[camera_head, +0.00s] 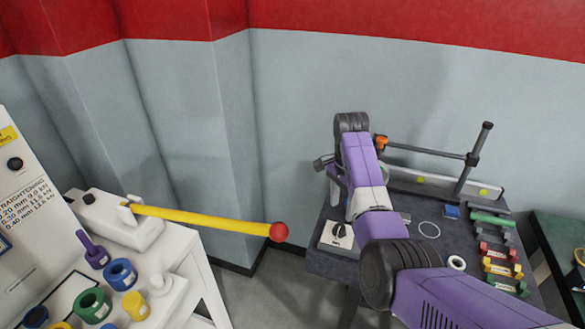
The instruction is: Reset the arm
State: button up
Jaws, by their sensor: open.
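My purple and grey arm reaches in from the lower right and bends at a dark joint above the dark worktable (325,264). My gripper (337,196) hangs below the raised end of the arm, over the left part of that table. It is partly hidden behind my own arm links, so its fingertips are hard to make out. It is open, and I see nothing held in it.
The worktable carries a stand with a bar (425,149), a pale ring (429,230), a dial switch (336,236) and several coloured blocks (498,251). At left, a white bench (173,262) holds a yellow lever (200,217) with a red knob, jutting towards the arm, and coloured rings.

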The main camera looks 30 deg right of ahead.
jog(key=shift+w+d, duration=0.1)
jog(key=shift+w, duration=0.1)
jog(key=w+d+r+n+t+h, duration=0.3)
jog(key=w+d+n+t+h, duration=0.15)
jog(key=w+t, duration=0.4)
jog(key=s+a+f+n+t+b, duration=0.35)
jog(key=s+a+n+t, duration=0.55)
jog(key=s+a, duration=0.65)
jog(key=s+a+n+y, duration=0.1)
jog(key=s+a, duration=0.4)
jog(key=s, duration=0.6)
jog(key=s+a+r+n+g+y+b, duration=0.1)
jog(key=s+a, duration=0.4)
jog(key=s, duration=0.7)
jog(key=s+a+n+g+y+b, duration=0.1)
jog(key=s+a, duration=0.4)
jog(key=s, duration=0.6)
jog(key=shift+s+a+r+n+y, duration=0.15)
jog(key=shift+s+r+n+y, duration=0.15)
jog(key=shift+n+y, duration=0.65)
